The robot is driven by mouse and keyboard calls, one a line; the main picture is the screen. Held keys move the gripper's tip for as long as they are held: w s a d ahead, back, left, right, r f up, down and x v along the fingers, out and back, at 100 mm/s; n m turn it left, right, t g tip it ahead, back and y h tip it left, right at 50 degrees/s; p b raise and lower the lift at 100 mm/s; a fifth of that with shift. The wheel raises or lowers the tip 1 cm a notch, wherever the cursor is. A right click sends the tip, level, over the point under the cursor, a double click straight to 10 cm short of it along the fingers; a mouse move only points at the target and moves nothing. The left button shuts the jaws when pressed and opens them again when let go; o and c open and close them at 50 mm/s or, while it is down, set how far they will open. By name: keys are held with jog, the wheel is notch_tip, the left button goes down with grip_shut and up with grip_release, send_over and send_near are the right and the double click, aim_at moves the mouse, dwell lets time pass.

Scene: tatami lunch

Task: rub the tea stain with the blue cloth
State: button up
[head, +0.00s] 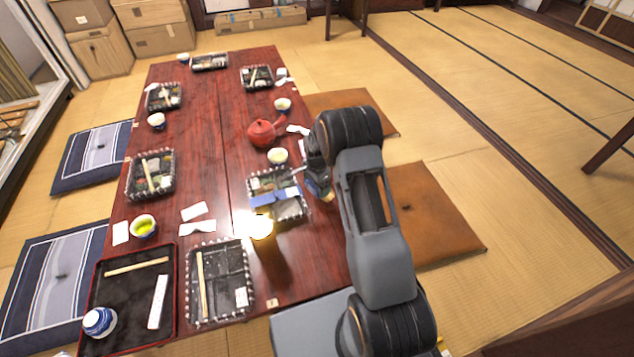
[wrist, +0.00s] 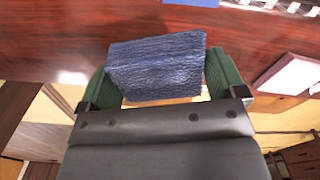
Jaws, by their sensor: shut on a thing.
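The blue cloth (wrist: 155,62) is a folded, ribbed piece in the wrist view. My gripper (wrist: 158,72) is shut on it, with a green finger on each side. The red-brown table top (wrist: 60,38) lies beyond the cloth, and I cannot tell whether the cloth touches it. In the head view my gripper (head: 319,184) is at the table's right edge, beside a bento tray, partly hidden by my own arm. I cannot make out the tea stain in either view.
A red teapot (head: 264,132) and a tea cup (head: 277,157) stand behind my gripper. The bento tray (head: 291,211) holds blue pieces. Brown cushions (head: 430,215) lie right of the table. The table's middle strip is mostly clear.

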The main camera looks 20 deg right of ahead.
notch_tip(320, 180, down, 6)
jog(key=b, duration=0.3)
jog(key=shift+d, duration=0.1)
jog(key=shift+s+d+b, duration=0.15)
jog(key=shift+d+b, duration=0.35)
jog(key=shift+d, duration=3.3)
jog(key=shift+a+r+p, duration=0.2)
jog(key=shift+a+p, duration=0.25)
jog(key=shift+a, duration=3.55)
jog(key=shift+d+r+p, duration=0.1)
jog(key=shift+r+p, duration=2.45)
jog(key=shift+r, duration=1.35)
